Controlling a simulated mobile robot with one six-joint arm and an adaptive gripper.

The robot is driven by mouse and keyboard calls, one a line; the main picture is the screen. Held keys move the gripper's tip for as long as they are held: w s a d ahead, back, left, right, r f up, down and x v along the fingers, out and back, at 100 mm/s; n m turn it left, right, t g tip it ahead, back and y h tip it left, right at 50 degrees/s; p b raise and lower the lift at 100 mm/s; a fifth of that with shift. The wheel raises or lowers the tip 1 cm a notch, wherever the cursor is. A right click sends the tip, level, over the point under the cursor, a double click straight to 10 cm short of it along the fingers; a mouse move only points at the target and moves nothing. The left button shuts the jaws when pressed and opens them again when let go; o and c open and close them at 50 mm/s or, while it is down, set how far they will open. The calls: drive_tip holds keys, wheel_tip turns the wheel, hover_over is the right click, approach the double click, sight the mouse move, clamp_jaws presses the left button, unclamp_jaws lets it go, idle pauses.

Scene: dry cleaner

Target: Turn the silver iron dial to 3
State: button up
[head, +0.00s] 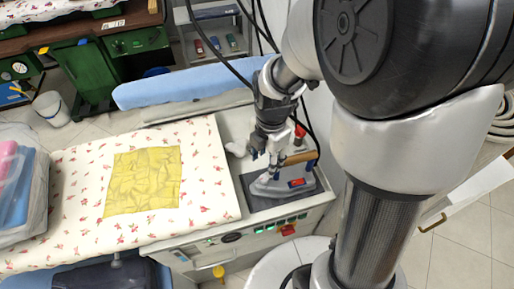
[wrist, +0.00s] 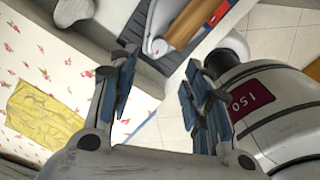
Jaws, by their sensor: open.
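The silver iron (head: 268,188) lies on a dark rest at the right end of the ironing station. It has a wooden handle (head: 300,158) and a red and blue patch on its side. In the wrist view, part of the iron and its wooden handle (wrist: 188,24) show at the top edge. My gripper (head: 268,165) is just above the iron's front part, in front of the handle. In the wrist view, my gripper (wrist: 160,72) has its blue-padded fingers apart, with nothing between them. I cannot make out the dial or its numbers.
A floral-covered board (head: 90,200) with a yellow cloth (head: 145,180) is to the left. A red-topped bottle (head: 299,135) stands behind the iron. A control panel (head: 265,229) runs along the station's front. A light blue padded board (head: 190,86) lies behind.

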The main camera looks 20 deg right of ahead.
sight(264, 178)
drive_tip(key=f+b, duration=0.1)
drive_tip(key=f, duration=0.4)
drive_tip(key=f+b, duration=0.2)
drive_tip(key=f, duration=0.3)
drive_tip(key=shift+w+a, duration=0.1)
drive_tip(key=shift+w, duration=0.1)
clamp_jaws()
